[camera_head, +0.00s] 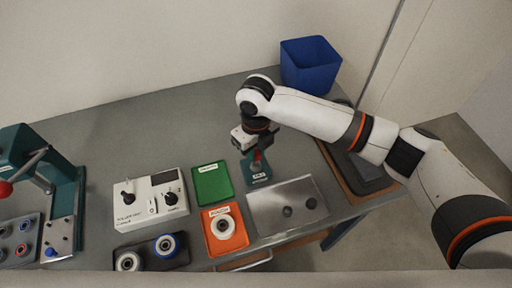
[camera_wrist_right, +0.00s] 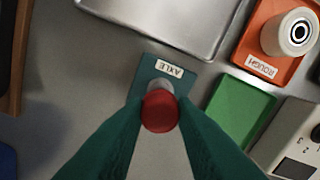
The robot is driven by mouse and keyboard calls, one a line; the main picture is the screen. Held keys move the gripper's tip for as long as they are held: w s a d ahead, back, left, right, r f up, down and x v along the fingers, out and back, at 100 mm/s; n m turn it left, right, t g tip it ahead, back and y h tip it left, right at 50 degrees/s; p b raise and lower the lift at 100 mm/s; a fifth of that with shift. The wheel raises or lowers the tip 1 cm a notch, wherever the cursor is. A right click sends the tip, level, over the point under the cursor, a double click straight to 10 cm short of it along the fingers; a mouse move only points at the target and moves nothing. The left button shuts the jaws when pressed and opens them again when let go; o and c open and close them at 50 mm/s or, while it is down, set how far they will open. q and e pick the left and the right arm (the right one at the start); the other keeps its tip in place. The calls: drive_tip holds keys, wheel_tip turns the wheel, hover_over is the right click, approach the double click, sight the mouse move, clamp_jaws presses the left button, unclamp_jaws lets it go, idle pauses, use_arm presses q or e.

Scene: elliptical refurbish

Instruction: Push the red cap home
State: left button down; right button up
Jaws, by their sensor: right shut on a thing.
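The red cap (camera_wrist_right: 160,111) sits between the two teal fingers of my right gripper (camera_wrist_right: 158,118) in the right wrist view. The gripper is shut on it. A short grey axle (camera_wrist_right: 159,88) shows just beyond the cap, above a teal base plate labelled AXLE (camera_wrist_right: 176,70). In the head view my right gripper (camera_head: 257,157) points down over this base plate (camera_head: 258,178), with a bit of red showing at its fingers. I cannot tell how far the cap is on the axle. My left gripper is not in view.
A metal tray (camera_head: 265,207), an orange ROUGH tray (camera_head: 238,241) with a white wheel, and a green tray (camera_head: 212,184) lie close by. A white control box (camera_head: 150,211) and teal press (camera_head: 67,185) stand left. A blue bin (camera_head: 309,65) is behind.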

drive_tip(key=shift+f, duration=0.15)
drive_tip(key=o, duration=1)
wheel_tip(320, 180, up, 12)
drive_tip(key=shift+b, duration=1.15)
drive_tip(key=shift+f, duration=0.1)
